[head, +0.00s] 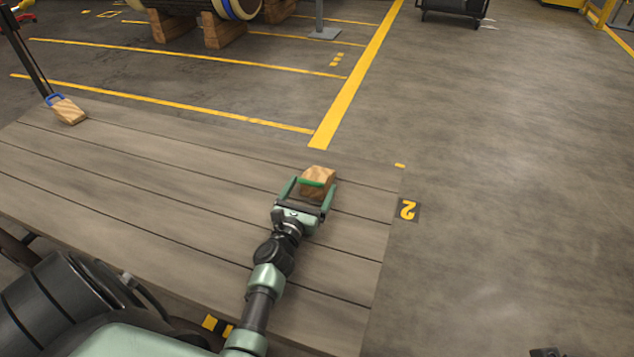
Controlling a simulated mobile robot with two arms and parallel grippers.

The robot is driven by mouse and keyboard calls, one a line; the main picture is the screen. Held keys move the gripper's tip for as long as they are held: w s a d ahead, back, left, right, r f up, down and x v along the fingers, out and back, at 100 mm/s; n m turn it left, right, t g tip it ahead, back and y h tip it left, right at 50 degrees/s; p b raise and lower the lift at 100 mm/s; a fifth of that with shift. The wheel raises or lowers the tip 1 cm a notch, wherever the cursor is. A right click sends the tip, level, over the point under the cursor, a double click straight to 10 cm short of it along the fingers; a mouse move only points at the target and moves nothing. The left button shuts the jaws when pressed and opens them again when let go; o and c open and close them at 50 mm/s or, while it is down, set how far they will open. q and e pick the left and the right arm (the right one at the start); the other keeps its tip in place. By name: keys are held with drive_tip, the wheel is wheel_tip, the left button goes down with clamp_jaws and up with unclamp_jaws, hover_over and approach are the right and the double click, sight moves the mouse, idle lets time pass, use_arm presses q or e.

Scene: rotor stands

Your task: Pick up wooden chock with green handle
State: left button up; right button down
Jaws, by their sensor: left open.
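The wooden chock with the green handle (319,175) sits near the right end of the plank table, its green handle facing my arm. My left gripper (307,190) is open, with its two green fingers on either side of the handle and the near part of the chock. I cannot tell whether the fingers touch it. Another wooden chock with a blue handle (69,110) sits at the far left edge of the table. My right gripper is not in view.
The plank table (150,170) is bare between the two chocks. Its right edge lies close to the green-handled chock. Beyond it are grey floor with yellow lines, a large rotor on wooden blocks (222,30) and a dark cart (453,8).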

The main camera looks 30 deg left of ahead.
sight(319, 171)
use_arm(q)
drive_tip(key=b+x, duration=0.1)
drive_tip(key=x, duration=0.3)
drive_tip(key=shift+w, duration=0.35)
clamp_jaws()
drive_tip(key=shift+r, duration=0.1)
